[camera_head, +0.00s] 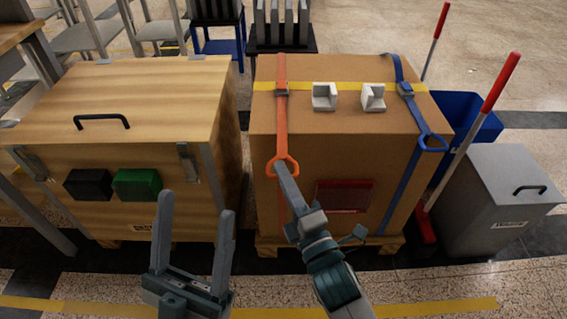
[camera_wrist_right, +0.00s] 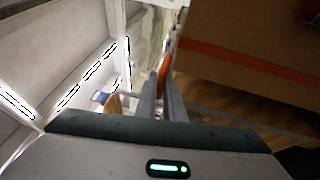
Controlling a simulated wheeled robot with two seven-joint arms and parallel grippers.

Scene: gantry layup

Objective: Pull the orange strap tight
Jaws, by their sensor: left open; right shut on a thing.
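My left gripper (camera_head: 196,205) is open and empty, in front of the wooden crate.
A blue strap (camera_head: 412,105) with its own loop lies on the box's right side. Two white corner pieces (camera_head: 324,97) sit on top. The wooden crate (camera_head: 120,95) stands left. A grey bin (camera_head: 497,190) and red-handled tools (camera_head: 500,83) stand right.

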